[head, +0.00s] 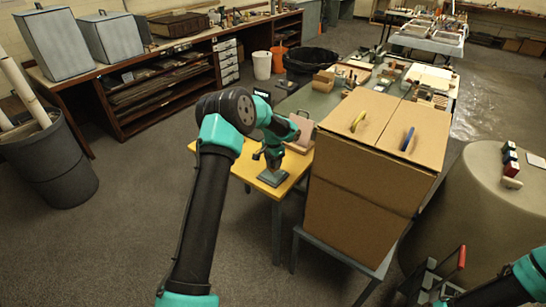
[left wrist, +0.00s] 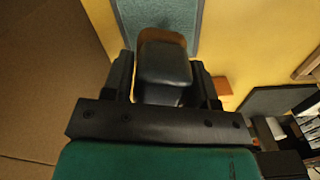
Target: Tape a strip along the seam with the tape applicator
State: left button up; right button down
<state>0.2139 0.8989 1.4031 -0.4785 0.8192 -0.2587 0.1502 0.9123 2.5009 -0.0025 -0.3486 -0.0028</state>
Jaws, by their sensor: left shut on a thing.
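A closed cardboard box (head: 350,205) stands right of centre in the head view. Its two top flaps meet at a seam (head: 374,147). My left gripper (head: 272,158) is left of the box, low over a grey-green pad (head: 270,183) on a yellow table. It is shut on a dark, rounded tool with a brown part (left wrist: 165,65), which shows between the fingers in the left wrist view. I cannot tell for certain that this is the tape applicator. Its underside and any contact with the pad are hidden.
A yellow handle (head: 358,121) and a blue handle (head: 408,139) stand on the box flaps. A pinkish block (head: 300,131) is behind my left gripper. A cluttered bench (head: 320,103) lies beyond. A round beige stand (head: 490,215) is at the right.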

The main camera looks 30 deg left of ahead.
pick_arm(q)
jog(key=shift+f, duration=0.9)
jog(key=shift+f, duration=0.65)
dwell(1.9)
jog(key=shift+r, duration=3.6)
